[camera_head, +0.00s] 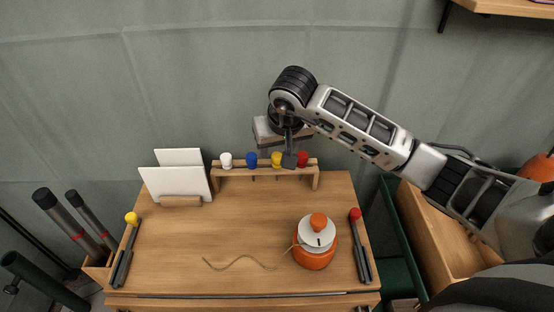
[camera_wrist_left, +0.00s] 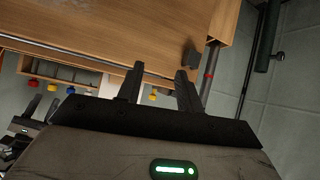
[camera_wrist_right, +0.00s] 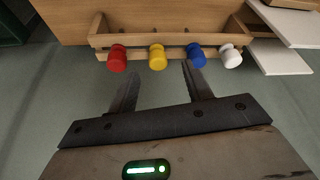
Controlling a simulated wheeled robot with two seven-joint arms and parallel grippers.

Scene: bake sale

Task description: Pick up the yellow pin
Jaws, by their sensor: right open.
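The yellow pin (camera_head: 276,158) stands in the wooden rack (camera_head: 266,171) at the back of the table, between the blue pin (camera_head: 252,159) and the red pin (camera_head: 302,159). My right gripper (camera_head: 290,158) is above the rack near the yellow and red pins. In the right wrist view, the yellow pin (camera_wrist_right: 157,57) lies beyond and between the open, empty fingers (camera_wrist_right: 160,80), apart from them. My left gripper (camera_wrist_left: 158,82) shows only in its own wrist view, with its fingers apart and nothing between them.
A white pin (camera_head: 226,160) is at the rack's left end, beside white cards (camera_head: 175,183) in a holder. An orange pot (camera_head: 314,259) with a white lid and a cord (camera_head: 240,260) lie in front. Yellow-tipped (camera_head: 131,219) and red-tipped (camera_head: 355,214) tools flank the table.

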